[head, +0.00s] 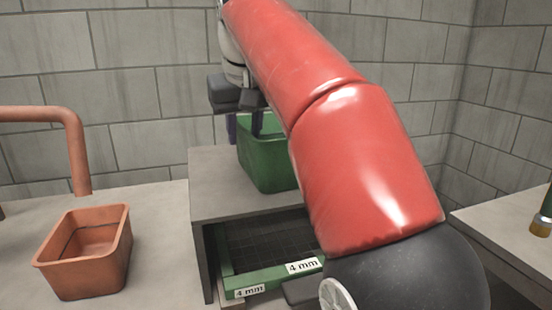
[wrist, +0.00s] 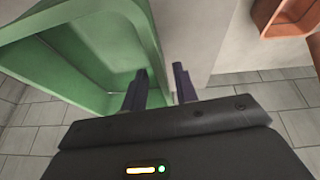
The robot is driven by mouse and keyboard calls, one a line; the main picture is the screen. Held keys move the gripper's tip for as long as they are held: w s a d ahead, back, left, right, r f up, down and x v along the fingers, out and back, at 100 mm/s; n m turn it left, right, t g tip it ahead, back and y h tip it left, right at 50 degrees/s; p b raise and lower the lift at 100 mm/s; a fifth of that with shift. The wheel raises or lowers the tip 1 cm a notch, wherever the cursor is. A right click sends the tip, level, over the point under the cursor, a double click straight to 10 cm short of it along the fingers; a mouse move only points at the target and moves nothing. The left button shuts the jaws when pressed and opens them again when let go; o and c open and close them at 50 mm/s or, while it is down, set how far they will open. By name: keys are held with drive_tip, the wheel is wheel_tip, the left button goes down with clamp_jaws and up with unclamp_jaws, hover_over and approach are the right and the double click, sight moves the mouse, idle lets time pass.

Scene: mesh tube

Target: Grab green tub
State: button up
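The green tub (head: 262,160) stands upright on a grey raised stand, partly hidden behind my red arm in the head view. My gripper (head: 244,130) points down at the tub's left side, one finger inside the wall and one outside. In the wrist view the tub (wrist: 60,60) fills the left side. My gripper's dark fingers (wrist: 160,72) are apart there, with the tub's near wall between them. I see a gap beside the wall, so the fingers do not look closed on it.
The stand (head: 215,180) has a green-framed mesh sieve (head: 270,279) labelled 4 mm under it. An orange tub (head: 85,262) sits on the left counter below a copper-coloured pipe (head: 75,135). A brush (head: 542,215) is at the far right. A block wall is close behind.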

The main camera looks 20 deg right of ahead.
sight(243, 151)
drive_tip(key=shift+x, duration=1.5)
drive_tip(key=shift+a, duration=0.1)
drive_tip(key=shift+f+b, duration=0.2)
drive_tip(key=shift+b, duration=0.1)
clamp_jaws()
